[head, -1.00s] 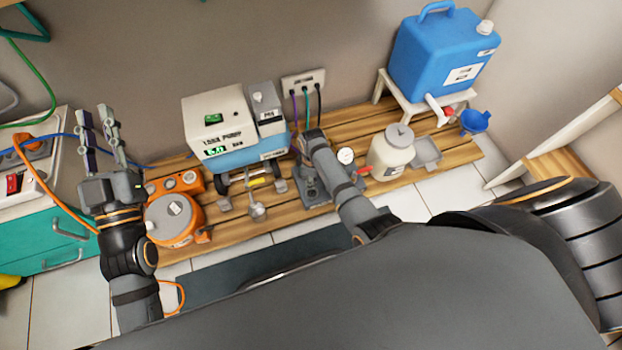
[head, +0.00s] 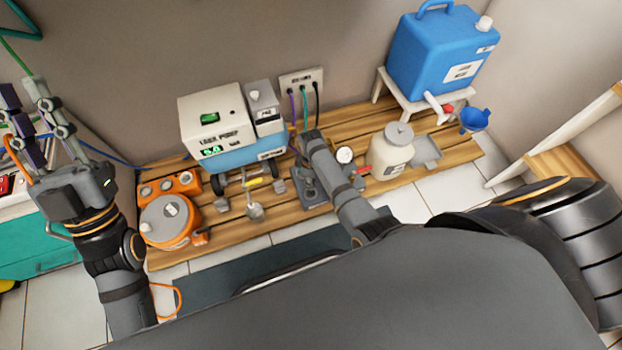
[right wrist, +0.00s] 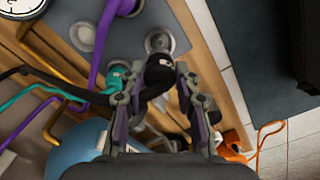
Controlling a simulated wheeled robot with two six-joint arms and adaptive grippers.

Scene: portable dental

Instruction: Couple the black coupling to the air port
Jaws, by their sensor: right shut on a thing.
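My right gripper (right wrist: 159,75) is shut on the black coupling (right wrist: 160,74), which sits between its fingertips in the right wrist view. A round metal port (right wrist: 158,42), likely the air port, is right by the coupling's end on a grey plate (right wrist: 186,18). I cannot tell whether the two touch or are joined. In the head view my right arm reaches down at the grey plate (head: 312,192); its fingers and the coupling are hidden there. My left gripper (head: 24,90) is open and empty at the far left, raised over the teal cabinet.
Purple (right wrist: 98,58) and teal (right wrist: 45,90) hoses run left of the right gripper. A gauge (head: 344,155) stands close to my right arm. The pump unit (head: 217,125), an orange pot (head: 166,222) and a cream jar (head: 388,152) share the wooden platform.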

